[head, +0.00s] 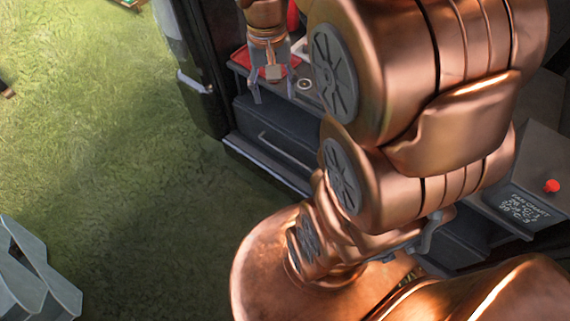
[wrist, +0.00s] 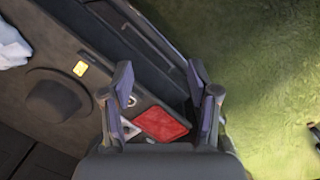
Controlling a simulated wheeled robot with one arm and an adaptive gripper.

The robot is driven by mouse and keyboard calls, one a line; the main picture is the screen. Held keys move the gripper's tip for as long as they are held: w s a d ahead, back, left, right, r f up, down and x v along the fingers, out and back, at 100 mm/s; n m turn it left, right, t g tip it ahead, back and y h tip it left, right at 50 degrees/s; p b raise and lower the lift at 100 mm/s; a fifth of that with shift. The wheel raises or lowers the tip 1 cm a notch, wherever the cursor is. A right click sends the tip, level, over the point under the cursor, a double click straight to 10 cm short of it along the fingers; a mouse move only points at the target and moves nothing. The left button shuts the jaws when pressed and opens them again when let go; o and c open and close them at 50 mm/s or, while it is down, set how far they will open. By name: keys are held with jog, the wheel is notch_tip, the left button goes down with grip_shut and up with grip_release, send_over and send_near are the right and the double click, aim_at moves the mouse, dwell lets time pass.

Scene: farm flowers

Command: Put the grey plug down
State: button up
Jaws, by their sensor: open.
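My gripper (head: 274,94) is open over the front edge of a van's shelf, with nothing visible between its fingers. It also shows open in the wrist view (wrist: 160,76), with its fingers wide apart. A small round grey piece with a dark centre (head: 305,84) sits on the shelf just right of the gripper. It also shows by the left finger in the wrist view (wrist: 131,100). It may be the grey plug, but it is too small to be sure. It appears apart from the fingers.
A red mat or tray (wrist: 162,124) lies on the shelf beside the grey piece. A drawer front (head: 275,135) is below the shelf. A grey crate (head: 35,275) stands on open grass at left.

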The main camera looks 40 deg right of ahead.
jog(key=s+a+f+n, duration=0.1)
jog(key=s+a+n, duration=0.1)
jog(key=s+a, duration=0.2)
jog(key=s+a+f+n, duration=0.1)
jog(key=s+a+n, duration=0.2)
jog(key=s, duration=0.8)
jog(key=shift+a+g, duration=0.3)
jog(key=shift+a, duration=0.45)
jog(key=shift+r+p, duration=1.3)
jog(key=shift+p, duration=0.1)
